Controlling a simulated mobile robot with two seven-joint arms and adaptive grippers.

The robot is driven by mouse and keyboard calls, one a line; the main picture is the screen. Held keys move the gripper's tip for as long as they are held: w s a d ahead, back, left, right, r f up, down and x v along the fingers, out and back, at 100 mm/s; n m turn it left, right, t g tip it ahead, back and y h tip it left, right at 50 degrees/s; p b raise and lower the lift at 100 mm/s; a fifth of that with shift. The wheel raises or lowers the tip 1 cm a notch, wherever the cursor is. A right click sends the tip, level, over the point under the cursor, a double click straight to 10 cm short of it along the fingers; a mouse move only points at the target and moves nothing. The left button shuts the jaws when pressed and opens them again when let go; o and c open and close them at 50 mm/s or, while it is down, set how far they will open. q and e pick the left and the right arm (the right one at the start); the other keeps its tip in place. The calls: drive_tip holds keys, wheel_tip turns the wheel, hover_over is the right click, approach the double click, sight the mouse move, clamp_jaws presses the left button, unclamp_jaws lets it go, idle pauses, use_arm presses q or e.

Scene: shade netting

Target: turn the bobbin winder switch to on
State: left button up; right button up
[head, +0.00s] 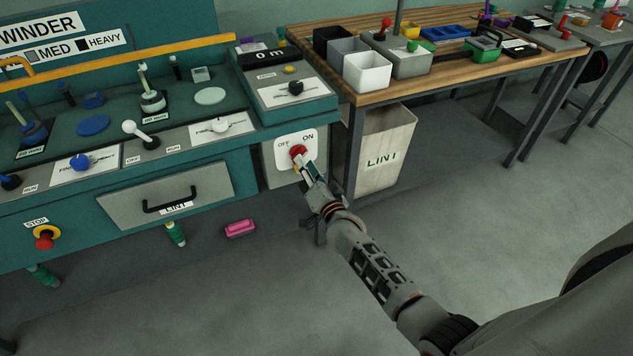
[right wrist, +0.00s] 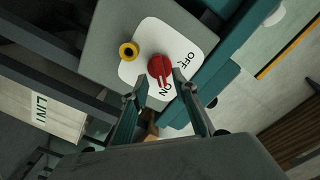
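The bobbin winder switch is a red knob (head: 298,152) on a white plate marked OFF and ON, on a grey box at the right end of the winder. In the right wrist view the red knob (right wrist: 159,66) has its narrow bar pointing down the picture, toward the ON lettering. My right gripper (head: 304,168) is at the switch. In the right wrist view its fingers (right wrist: 160,82) are spread, one tip on each side of the knob's lower part, with small gaps showing. Whether either finger touches is unclear. My left gripper is out of view.
A yellow ring-shaped part (right wrist: 129,50) sits beside the knob. A LINT bin (head: 385,150) stands under the wooden bench (head: 450,75), right of the switch. A LINT drawer (head: 168,195) and a red stop button (head: 46,236) are left. A pink object (head: 240,228) lies below.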

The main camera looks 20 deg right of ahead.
drive_tip(key=s, duration=0.9)
drive_tip(key=shift+s+d, duration=0.2)
